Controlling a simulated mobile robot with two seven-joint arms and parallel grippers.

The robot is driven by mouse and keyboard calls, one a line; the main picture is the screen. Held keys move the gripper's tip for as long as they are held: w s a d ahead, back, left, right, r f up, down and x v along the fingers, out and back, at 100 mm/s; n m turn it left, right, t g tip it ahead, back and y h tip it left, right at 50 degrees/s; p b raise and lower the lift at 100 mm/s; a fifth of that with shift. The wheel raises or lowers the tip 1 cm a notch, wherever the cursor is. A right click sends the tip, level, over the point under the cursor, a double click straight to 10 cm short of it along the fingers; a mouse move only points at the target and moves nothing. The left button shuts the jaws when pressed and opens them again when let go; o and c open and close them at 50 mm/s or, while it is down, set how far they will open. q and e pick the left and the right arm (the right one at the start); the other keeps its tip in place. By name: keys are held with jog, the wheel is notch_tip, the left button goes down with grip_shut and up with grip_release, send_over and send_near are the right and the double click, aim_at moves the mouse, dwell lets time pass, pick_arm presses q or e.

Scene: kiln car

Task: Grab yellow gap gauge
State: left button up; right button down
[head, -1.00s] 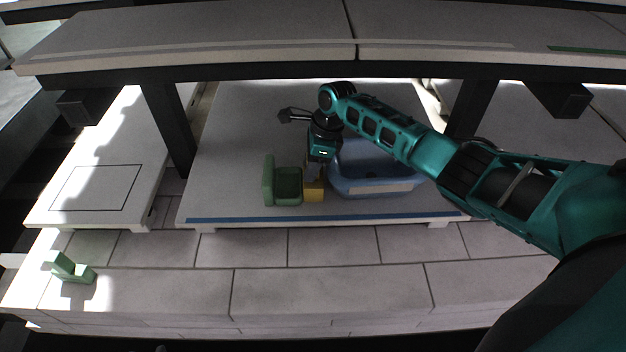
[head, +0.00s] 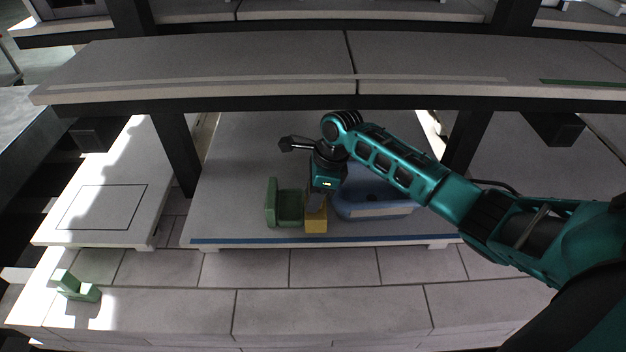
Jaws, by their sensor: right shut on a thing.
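The yellow gap gauge (head: 316,222) is a small yellow block on the lower shelf, near its blue front edge. It stands between a green piece on its left and a blue basin on its right. My right gripper (head: 315,205) reaches down onto it from above and is shut on its upper part. The fingers and wrist hide some of the gauge. I cannot tell whether it is clear of the shelf. My left gripper is not in view.
The green L-shaped piece (head: 289,206) is close to the left of the gauge. The blue basin (head: 372,205) is close to the right. An upper shelf (head: 200,65) spans above my arm, with dark posts (head: 176,155). Another green piece (head: 78,288) lies at the lower left.

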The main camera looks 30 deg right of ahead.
jog(key=s+a+p, duration=0.2)
jog(key=s+a, duration=0.3)
jog(key=s, duration=0.6)
jog(key=shift+s+a, duration=0.3)
